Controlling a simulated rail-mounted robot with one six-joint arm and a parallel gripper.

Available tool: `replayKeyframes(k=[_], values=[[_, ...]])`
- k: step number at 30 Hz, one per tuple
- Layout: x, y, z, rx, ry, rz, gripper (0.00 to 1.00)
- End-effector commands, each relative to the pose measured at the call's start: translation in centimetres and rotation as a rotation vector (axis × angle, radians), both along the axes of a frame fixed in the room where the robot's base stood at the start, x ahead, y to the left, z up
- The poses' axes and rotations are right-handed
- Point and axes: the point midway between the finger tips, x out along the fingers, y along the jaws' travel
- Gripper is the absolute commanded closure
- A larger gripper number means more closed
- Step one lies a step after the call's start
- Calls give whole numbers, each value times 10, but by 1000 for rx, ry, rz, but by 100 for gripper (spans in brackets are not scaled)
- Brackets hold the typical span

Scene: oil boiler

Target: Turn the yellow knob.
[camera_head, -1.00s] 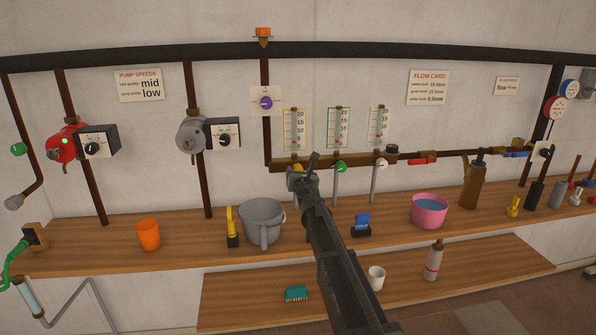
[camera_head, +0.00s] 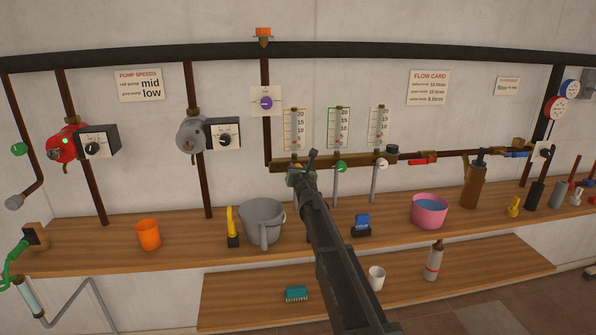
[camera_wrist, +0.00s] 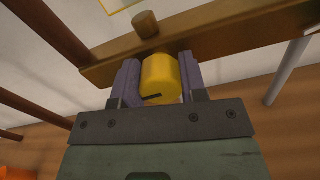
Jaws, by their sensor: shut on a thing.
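The yellow knob (camera_wrist: 161,77) shows in the wrist view, below the brown horizontal pipe, with a dark mark on its face. My gripper (camera_wrist: 158,84) has one finger on each side of the knob and is shut on it. In the head view my gripper (camera_head: 300,172) is at the left part of the brown pipe (camera_head: 330,163), under the left gauge (camera_head: 294,130). There the knob is mostly hidden by my gripper and arm.
A green knob (camera_head: 341,167) and a white knob (camera_head: 383,162) sit to the right on the same pipe. A grey bucket (camera_head: 262,222), a blue item (camera_head: 361,225) and a pink basin (camera_head: 429,210) stand on the wooden shelf (camera_head: 180,240) below.

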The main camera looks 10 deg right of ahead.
Motion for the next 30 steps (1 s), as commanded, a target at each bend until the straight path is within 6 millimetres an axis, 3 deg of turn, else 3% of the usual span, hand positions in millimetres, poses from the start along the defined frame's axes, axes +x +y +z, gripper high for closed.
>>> replayKeyframes(k=[11,30], values=[[0,-1,0,192,-1,0,85],[-1,-2,-1,791,-2,1,85]])
